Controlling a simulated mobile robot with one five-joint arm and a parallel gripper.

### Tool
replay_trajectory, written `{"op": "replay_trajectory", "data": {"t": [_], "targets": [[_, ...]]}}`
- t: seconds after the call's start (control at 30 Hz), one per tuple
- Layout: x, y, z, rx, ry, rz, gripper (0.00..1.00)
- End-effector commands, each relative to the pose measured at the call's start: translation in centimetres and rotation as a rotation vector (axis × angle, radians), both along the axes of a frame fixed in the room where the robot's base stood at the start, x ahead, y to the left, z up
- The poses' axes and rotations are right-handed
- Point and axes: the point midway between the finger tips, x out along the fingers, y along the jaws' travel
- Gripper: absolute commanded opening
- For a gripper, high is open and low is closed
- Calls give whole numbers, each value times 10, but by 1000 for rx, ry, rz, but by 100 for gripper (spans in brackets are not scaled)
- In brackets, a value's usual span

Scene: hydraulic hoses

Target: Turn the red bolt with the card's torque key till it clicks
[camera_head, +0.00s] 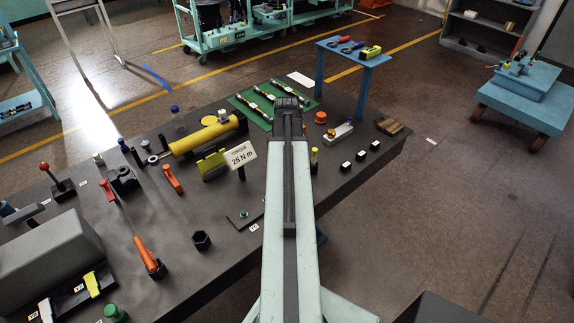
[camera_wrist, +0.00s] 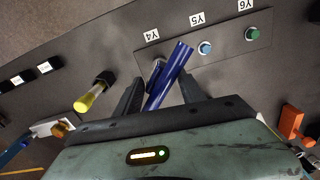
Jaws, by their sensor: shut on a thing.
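My gripper (camera_wrist: 160,88) is shut on a blue key (camera_wrist: 170,75), a tilted cylinder between the dark fingers in the wrist view. The key's upper end leans over the edge of a dark plate (camera_wrist: 228,42) marked Y4, Y5 and Y6. A blue bolt (camera_wrist: 205,47) is at Y5 and a green bolt (camera_wrist: 252,33) at Y6. The spot below Y4 is mostly covered by the key and a finger, and I see no red bolt. I cannot tell whether the key touches a bolt. The card (camera_head: 241,155) reads torque 25 N m. In the head view my arm hides the gripper.
A yellow-handled tool (camera_wrist: 90,98) stands close left of the gripper, in a dark holder. An orange part (camera_wrist: 291,122) is at the right. On the bench (camera_head: 205,275) are a yellow cylinder (camera_head: 200,137), a black hex cup (camera_head: 201,240) and an orange-handled tool (camera_head: 146,252).

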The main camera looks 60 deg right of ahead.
Motion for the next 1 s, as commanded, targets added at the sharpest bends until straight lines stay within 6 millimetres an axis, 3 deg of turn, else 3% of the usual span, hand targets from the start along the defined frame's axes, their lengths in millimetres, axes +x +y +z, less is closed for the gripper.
{"op": "replay_trajectory", "data": {"t": [0.13, 0.57, 1.0], "targets": [[0, 0, 0, 0, -1, -145, 0], [0, 0, 1, 0, -1, -259, 0], [0, 0, 30, 0, -1, -257, 0]]}}
